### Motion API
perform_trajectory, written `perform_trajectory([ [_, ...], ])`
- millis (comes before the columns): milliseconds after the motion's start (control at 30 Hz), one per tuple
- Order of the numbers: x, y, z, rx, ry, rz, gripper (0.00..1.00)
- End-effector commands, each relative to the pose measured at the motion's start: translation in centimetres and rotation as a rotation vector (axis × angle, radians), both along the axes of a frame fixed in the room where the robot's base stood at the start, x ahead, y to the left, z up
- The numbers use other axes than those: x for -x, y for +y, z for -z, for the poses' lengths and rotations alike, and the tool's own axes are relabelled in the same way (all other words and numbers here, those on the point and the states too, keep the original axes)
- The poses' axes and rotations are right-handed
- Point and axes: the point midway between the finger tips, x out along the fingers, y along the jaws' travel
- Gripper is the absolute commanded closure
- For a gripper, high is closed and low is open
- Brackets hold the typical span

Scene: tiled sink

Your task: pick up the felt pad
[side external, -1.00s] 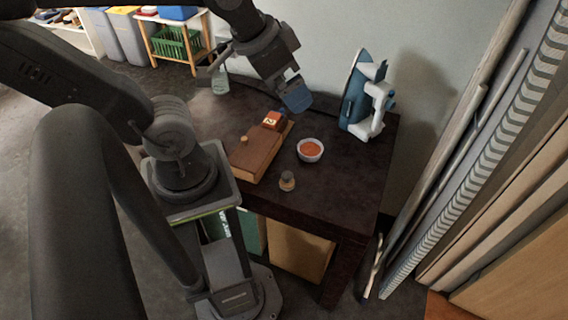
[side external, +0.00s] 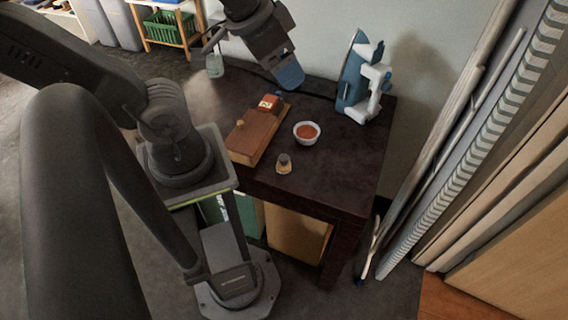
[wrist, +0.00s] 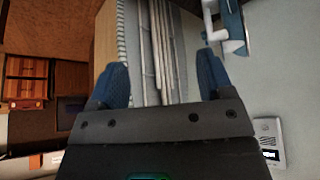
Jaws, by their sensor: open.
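I cannot make out a felt pad for certain in either view. A small dark-topped object with a pale base (side external: 284,164) stands on the dark table (side external: 335,165) near its front edge; I cannot tell if the pad is part of it. My gripper (side external: 290,77) is raised over the back of the table, behind the white bowl (side external: 306,133) and apart from everything on the table. In the wrist view its two blue fingers (wrist: 162,78) are wide apart with nothing between them.
The bowl holds something orange. A blue and white device (side external: 362,82) stands at the back right. The table's front right is clear.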

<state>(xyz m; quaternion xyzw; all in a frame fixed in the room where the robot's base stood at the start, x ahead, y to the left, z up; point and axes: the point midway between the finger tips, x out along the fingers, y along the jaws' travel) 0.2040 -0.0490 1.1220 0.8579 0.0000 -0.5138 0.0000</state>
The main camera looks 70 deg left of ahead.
Motion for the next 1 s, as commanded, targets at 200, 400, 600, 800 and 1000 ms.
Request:
perform_trajectory([
  [200,-0.1,0.1,0.3,-0.014,0.008,0.012,0.26],
  [400,-1.6,1.2,3.9,-0.206,0.108,0.194,0.26],
  [600,-3.2,2.6,10.1,-0.509,0.273,0.602,0.26],
  [800,-3.7,3.2,16.3,-0.742,0.42,1.106,0.26],
  [1000,-2.9,3.2,21.6,-0.864,0.514,1.601,0.26],
])
